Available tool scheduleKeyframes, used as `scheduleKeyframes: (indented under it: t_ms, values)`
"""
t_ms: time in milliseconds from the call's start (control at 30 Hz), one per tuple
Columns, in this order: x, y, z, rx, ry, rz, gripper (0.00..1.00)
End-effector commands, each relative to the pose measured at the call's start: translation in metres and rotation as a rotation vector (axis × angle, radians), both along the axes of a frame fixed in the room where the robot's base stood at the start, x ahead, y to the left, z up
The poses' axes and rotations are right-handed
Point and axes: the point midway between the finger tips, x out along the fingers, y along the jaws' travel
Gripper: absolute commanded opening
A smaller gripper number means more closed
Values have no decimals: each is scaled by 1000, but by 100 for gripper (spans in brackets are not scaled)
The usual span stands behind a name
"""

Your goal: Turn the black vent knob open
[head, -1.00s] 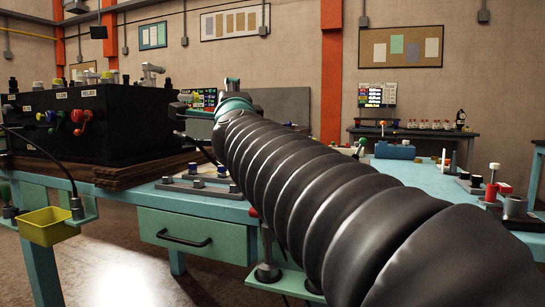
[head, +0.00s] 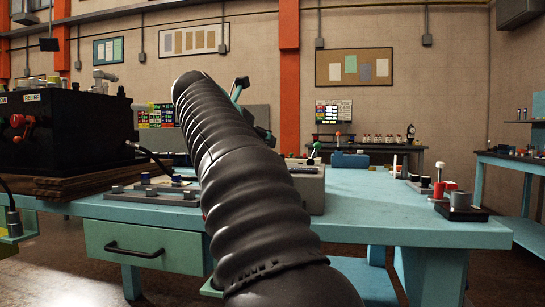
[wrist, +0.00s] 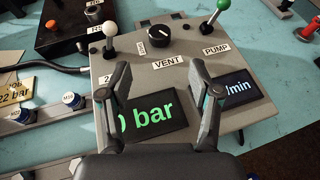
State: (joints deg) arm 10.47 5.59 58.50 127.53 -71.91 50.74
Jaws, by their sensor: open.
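The black vent knob (wrist: 159,36) is a round dial with a white mark, set on a grey control box (wrist: 215,55) above the VENT label (wrist: 168,62). The box also shows in the head view (head: 310,190), where I cannot make out the knob. My gripper (wrist: 160,72) is open and empty in the wrist view. Its two fingers straddle the VENT label in the picture, with the knob beyond their tips. The knob is apart from the fingers. In the head view my black arm hides part of the box and most of my gripper.
A white-balled lever (wrist: 110,30) and a green-balled lever (wrist: 222,6) flank the knob. Two screens, one reading bar (wrist: 147,118), lie beneath the fingers. A black machine (head: 65,130) stands left. The teal table (head: 400,215) has free room right of the box.

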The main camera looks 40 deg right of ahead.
Motion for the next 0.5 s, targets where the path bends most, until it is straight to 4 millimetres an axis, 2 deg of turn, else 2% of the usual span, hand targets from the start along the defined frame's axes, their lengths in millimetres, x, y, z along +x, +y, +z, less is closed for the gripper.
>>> scheduleKeyframes:
  t_ms: [300,500]
  values:
    - [23,-52,-25,-1,2,-2,63]
    - [35,-76,-35,-3,1,0,63]
